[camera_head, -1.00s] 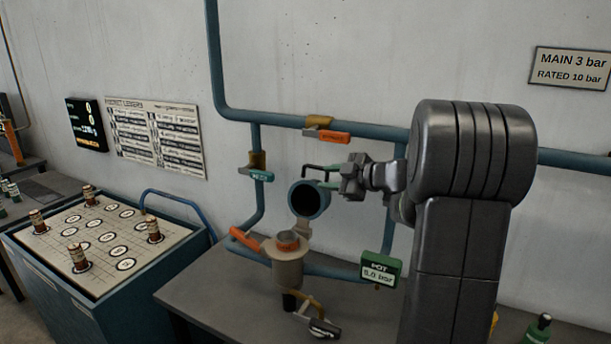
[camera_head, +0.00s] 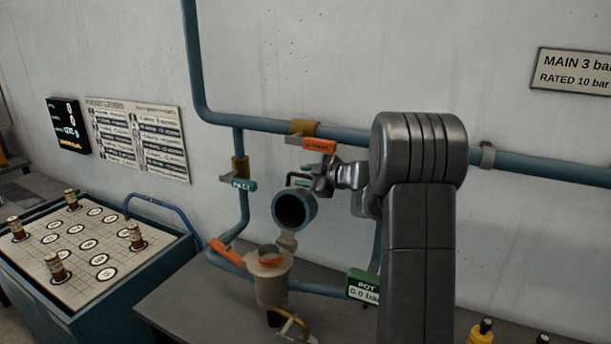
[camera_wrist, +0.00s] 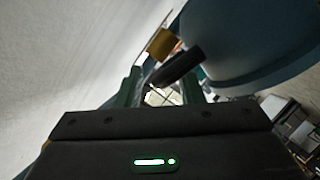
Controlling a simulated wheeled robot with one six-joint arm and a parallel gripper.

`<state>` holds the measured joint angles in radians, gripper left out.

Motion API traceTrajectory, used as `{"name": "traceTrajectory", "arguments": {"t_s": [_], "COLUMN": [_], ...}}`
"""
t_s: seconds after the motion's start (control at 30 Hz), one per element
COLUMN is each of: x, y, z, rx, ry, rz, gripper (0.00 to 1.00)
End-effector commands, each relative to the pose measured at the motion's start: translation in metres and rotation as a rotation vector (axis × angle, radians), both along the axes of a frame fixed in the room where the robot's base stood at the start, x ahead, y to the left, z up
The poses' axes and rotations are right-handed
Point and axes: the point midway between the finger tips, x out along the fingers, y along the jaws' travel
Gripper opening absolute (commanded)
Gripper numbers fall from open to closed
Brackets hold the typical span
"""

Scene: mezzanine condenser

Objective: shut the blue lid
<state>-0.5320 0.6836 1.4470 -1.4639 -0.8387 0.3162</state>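The blue lid (camera_head: 293,208) stands open, tipped up on its hinge arm above the beige pot (camera_head: 270,287), its dark hollow side facing the head camera. A black handle (camera_head: 292,180) sticks out behind it. My gripper (camera_head: 304,180) is at this handle from the right, partly hidden by its own wrist. In the wrist view, the lid (camera_wrist: 245,40) fills the upper right and the black handle (camera_wrist: 180,66) crosses in front of the green fingers (camera_wrist: 163,90). The fingers are apart. I cannot tell whether they touch the handle.
Blue wall pipes (camera_head: 350,135) run behind, with an orange-handled valve (camera_head: 318,144) above the lid and a teal-tagged valve (camera_head: 243,185) at left. A green gauge box (camera_head: 364,286) is right of the pot. A board table (camera_head: 100,245) stands at left. The bench (camera_head: 190,297) has bare room left of the pot.

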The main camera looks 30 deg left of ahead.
Motion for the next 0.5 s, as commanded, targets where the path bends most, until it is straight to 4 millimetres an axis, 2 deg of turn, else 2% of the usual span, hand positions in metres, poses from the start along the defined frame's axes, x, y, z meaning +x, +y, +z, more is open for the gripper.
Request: {"name": "traceTrajectory", "arguments": {"t_s": [0.23,0.4,0.5], "x": [0.0,-0.0002,-0.0002], "y": [0.0006,0.0005,0.0005], "z": [-0.0003,-0.0003,-0.0003], "rx": [0.0,0.0,-0.001], "ry": [0.0,0.0,0.0], "rz": [0.0,0.0,0.001], "gripper": [0.34,0.01,0.0]}}
